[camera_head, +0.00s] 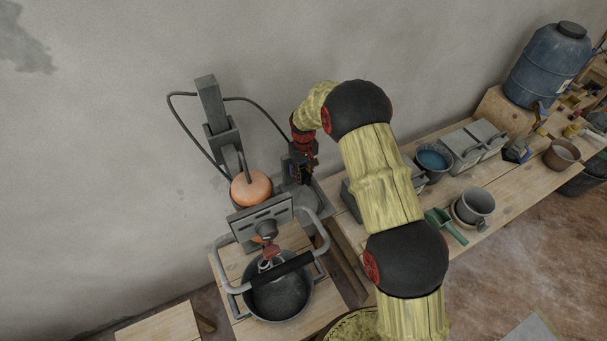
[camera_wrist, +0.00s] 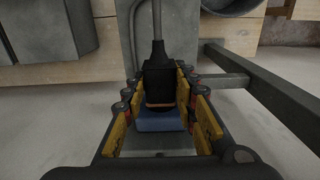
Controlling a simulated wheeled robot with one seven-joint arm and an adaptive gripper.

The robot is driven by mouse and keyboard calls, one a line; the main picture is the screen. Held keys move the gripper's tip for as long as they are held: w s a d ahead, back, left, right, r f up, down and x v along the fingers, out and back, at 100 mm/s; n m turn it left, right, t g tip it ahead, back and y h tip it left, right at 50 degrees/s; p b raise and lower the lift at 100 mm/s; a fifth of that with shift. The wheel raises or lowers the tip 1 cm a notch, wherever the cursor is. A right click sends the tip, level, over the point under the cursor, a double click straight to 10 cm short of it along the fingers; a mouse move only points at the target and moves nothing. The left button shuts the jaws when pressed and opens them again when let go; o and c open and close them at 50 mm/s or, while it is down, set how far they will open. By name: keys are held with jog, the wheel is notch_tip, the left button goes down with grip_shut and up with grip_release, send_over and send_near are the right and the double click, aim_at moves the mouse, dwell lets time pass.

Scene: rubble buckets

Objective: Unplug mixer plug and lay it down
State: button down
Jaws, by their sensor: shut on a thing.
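The mixer (camera_head: 252,190) stands at the left, with an orange motor housing and a grey column, over a dark bucket (camera_head: 278,293). My gripper (camera_head: 302,175) points down just right of the mixer, near the wall. In the wrist view my gripper (camera_wrist: 163,105) has its yellow-padded fingers closed around the black mixer plug (camera_wrist: 159,72). The plug's cable (camera_wrist: 156,20) runs away from it at the top of the picture. A blue-grey block (camera_wrist: 160,121), apparently the socket, shows at the plug's orange-edged end. I cannot tell whether plug and block are joined.
A wooden bench (camera_head: 480,235) to the right carries a bucket with blue contents (camera_head: 433,160), grey boxes (camera_head: 473,146), a grey mug (camera_head: 474,206) and a green scoop (camera_head: 445,226). A blue barrel (camera_head: 548,66) stands at its far end. A grey bar (camera_wrist: 265,90) lies right of my gripper.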

aim_at(307, 181)
jog(key=shift+s, duration=0.2)
jog(key=shift+s+d, duration=0.25)
jog(key=shift+s, duration=0.2)
jog(key=shift+s+d, duration=0.35)
jog(key=shift+s, duration=0.45)
jog(key=shift+s+d, duration=0.35)
jog(key=shift+s, duration=0.55)
jog(key=shift+f+b, duration=0.1)
jog(key=shift+b, duration=0.2)
